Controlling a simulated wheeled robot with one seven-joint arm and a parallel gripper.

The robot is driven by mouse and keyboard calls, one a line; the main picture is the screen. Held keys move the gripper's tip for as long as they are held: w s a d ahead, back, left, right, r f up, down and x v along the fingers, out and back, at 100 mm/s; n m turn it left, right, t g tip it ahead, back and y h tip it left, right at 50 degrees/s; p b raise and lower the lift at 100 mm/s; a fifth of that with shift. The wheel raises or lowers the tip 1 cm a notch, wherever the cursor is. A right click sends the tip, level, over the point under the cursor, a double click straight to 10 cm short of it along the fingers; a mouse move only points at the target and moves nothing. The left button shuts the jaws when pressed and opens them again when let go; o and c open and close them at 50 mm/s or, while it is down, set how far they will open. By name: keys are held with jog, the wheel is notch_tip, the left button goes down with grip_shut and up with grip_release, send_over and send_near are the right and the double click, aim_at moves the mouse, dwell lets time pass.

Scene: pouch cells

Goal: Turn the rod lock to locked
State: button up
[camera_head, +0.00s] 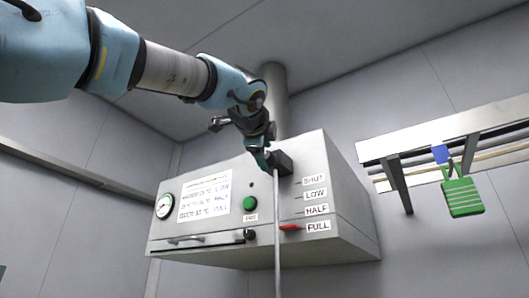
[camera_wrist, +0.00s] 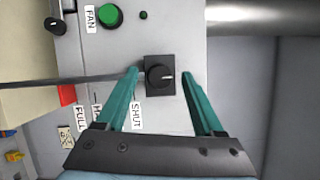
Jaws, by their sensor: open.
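The rod lock is a black knob on a dark square base (camera_wrist: 160,75), at the upper end of a thin grey rod (camera_head: 277,230). A white mark on the knob points right in the wrist view. In the head view the lock's dark block (camera_head: 282,163) is at the top of the metal hood front. My gripper (camera_wrist: 161,72) has its teal fingers apart, one on each side of the lock, with visible gaps. In the head view my gripper (camera_head: 264,158) is beside the block and partly overlaps it.
The hood (camera_head: 345,205) carries a gauge (camera_head: 164,206), a green button (camera_head: 250,203), a small black knob (camera_head: 249,234) and SHUT, LOW, HALF and FULL labels. A red pointer (camera_head: 290,228) is by FULL.

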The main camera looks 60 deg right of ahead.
jog(key=b+v, duration=0.4)
jog(key=v, duration=0.6)
jog(key=shift+a+b, duration=0.35)
jog(key=shift+a, duration=0.05)
jog(key=shift+f, duration=0.1)
